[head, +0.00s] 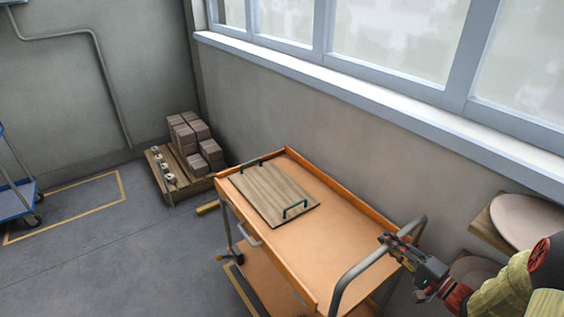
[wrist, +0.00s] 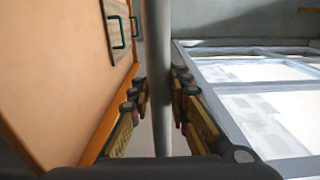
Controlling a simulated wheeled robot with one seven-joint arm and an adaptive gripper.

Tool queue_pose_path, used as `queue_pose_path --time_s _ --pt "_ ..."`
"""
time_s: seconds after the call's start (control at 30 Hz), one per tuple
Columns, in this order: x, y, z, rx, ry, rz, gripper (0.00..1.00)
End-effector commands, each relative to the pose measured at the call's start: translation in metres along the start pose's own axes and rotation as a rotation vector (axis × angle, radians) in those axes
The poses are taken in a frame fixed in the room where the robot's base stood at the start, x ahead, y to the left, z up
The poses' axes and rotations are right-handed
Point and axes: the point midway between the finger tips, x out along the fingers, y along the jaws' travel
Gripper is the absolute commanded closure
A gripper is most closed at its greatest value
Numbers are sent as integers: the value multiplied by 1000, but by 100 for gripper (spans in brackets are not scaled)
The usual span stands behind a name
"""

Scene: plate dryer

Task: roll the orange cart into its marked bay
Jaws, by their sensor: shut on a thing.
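The orange cart (head: 340,224) stands along the wall below the windows. A grey tubular handle (head: 350,275) rises at its near end. My gripper (head: 392,243) is at the right of the cart and is shut on this handle. In the wrist view the fingers (wrist: 160,98) close from both sides on the upright grey bar (wrist: 157,50), with the orange cart top (wrist: 60,70) to the left.
A wooden board with two green handles (head: 272,195) lies on the cart top. Beyond the cart stands a pallet with stacked blocks (head: 190,150). A blue cart (head: 18,198) is at far left beside another yellow floor outline (head: 122,187). Grey floor at left is clear.

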Motion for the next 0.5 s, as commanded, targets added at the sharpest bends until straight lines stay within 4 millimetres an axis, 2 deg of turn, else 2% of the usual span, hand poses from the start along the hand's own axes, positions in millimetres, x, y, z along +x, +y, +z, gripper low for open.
queue_pose_path --time_s 0.03,0.3,0.33,0.5 --pt "0 -7 -3 -15 0 -13 100" --pt "0 -6 -3 -13 -1 -12 100" --pt "0 -6 -2 -13 -1 -12 84" --pt "0 -4 -2 -10 0 -9 75"
